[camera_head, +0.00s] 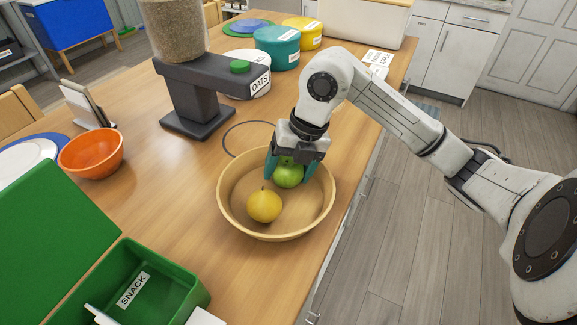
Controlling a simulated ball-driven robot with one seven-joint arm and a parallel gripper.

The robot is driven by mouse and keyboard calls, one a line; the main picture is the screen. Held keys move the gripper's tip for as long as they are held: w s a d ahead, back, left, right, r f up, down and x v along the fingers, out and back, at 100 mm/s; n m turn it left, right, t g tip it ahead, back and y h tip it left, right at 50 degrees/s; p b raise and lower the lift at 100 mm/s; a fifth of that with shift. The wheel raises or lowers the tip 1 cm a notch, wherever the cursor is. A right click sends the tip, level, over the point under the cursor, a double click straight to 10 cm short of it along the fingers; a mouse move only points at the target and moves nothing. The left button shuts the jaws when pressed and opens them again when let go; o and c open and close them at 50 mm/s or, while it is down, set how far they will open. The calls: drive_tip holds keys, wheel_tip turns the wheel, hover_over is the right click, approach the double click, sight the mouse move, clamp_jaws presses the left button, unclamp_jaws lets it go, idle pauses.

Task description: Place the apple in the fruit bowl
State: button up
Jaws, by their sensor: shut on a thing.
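A green apple (288,175) is between the teal fingers of my gripper (287,170), which is shut on it. The gripper points down over the far part of a round tan fruit bowl (228,208). The apple is at or just inside the bowl's far side; I cannot tell whether it touches the bowl's floor. A yellow round fruit with a short stem (264,206) lies in the near left part of the bowl, close to the apple. The upper part of the apple is partly hidden by the gripper.
An oats dispenser (210,75) stands behind and left of the bowl. An orange bowl (91,153) is at left, and a green snack box (140,282) at front left. Teal (277,47) and yellow (302,32) tubs stand at the back. The table's right edge is close to the bowl.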

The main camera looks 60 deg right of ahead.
drive_tip(key=shift+f, duration=0.2)
drive_tip(key=o, duration=0.8)
drive_tip(key=shift+o, duration=0.2)
drive_tip(key=shift+r, duration=0.1)
drive_tip(key=v, duration=1.2)
drive_tip(key=shift+r, duration=0.1)
